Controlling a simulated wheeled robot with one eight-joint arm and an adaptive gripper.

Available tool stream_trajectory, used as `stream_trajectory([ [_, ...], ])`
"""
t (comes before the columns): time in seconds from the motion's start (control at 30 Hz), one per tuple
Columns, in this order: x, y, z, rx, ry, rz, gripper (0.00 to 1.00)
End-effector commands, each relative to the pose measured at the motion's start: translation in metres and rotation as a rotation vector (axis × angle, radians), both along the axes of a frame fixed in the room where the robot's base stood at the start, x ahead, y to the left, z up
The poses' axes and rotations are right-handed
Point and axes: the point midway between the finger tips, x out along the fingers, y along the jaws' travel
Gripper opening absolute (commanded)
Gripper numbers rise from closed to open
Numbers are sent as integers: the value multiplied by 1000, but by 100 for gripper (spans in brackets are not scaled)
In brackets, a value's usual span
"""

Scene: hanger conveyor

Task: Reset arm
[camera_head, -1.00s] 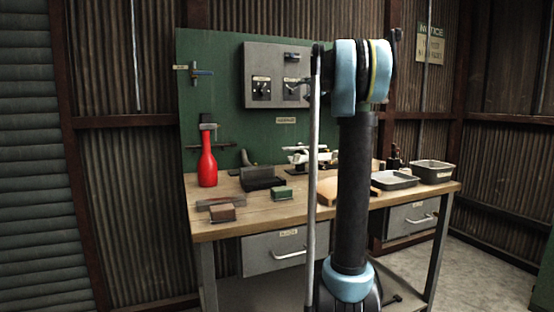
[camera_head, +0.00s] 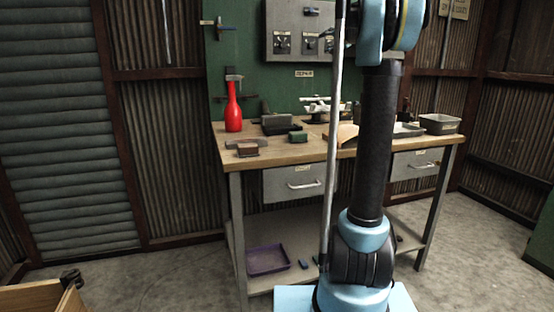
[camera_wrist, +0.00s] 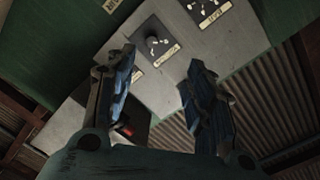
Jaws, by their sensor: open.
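My gripper (camera_wrist: 160,85) is open and empty in the wrist view, its two dark-blue fingers spread apart. Past the fingers is the grey control panel (camera_wrist: 182,32) with knobs and labels, seen tilted. In the head view my arm stands upright in front of the workbench (camera_head: 285,153). The same grey panel (camera_head: 283,20) hangs on the green board behind the bench, partly hidden by my arm.
A purple tray (camera_head: 268,259) lies on the lower shelf. A wooden box (camera_head: 38,297) is at lower left. The floor left of the bench is clear.

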Motion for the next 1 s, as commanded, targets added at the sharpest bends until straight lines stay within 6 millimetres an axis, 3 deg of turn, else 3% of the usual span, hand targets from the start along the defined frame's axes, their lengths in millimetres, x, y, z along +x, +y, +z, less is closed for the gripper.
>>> stream_trajectory([
  [0.2, -29, 38, -20, -52, 32, 71, 49],
  [0.37, -55, 59, -37, -94, 60, 118, 49],
  [0.57, -101, 85, -72, -167, 116, 191, 49],
  [0.77, -179, 115, -138, -288, 223, 295, 49],
  [1.0, -283, 134, -235, -443, 387, 402, 49],
])
